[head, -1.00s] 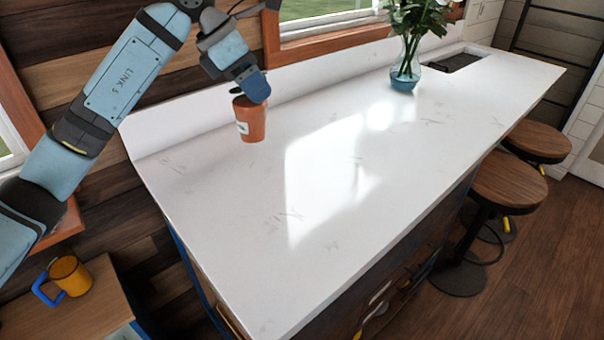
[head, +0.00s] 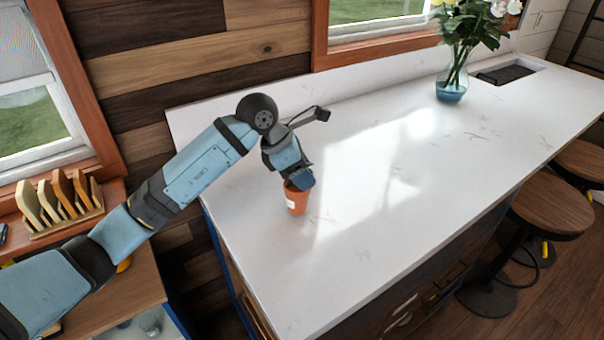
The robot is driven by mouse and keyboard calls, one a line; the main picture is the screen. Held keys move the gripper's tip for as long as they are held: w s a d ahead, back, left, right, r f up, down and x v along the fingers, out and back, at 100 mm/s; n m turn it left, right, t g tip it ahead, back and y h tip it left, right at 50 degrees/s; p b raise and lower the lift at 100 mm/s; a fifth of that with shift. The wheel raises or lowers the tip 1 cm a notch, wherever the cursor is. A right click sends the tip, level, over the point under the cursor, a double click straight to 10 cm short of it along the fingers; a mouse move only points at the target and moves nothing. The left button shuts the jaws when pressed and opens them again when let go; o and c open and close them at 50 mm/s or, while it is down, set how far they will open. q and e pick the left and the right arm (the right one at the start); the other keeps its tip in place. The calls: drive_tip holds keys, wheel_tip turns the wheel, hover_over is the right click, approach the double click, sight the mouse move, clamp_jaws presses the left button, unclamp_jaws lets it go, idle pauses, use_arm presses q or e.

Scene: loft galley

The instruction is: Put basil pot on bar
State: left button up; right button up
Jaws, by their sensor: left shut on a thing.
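The basil pot (head: 297,201), a small terracotta pot with a pale label, is upright over the left part of the white bar (head: 400,180). My left gripper (head: 300,181) is shut on it at the rim, from above. The gripper hides most of the pot's top, and I see hardly any leaves. I cannot tell whether the pot's base touches the bar or hangs just above it. My right gripper is not in view.
A glass vase of flowers (head: 452,90) stands at the back of the bar, near the sink (head: 506,74). A rack of boards (head: 60,205) is at the left. Wooden stools (head: 552,207) stand along the right side. The bar's middle is clear.

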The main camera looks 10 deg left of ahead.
use_arm(q)
drive_tip(key=shift+f, duration=0.85)
drive_tip(key=o, duration=1.1)
drive_tip(key=shift+o, duration=0.2)
drive_tip(key=b+v, duration=0.1)
drive_tip(key=v, duration=1.1)
drive_tip(key=shift+r, duration=0.2)
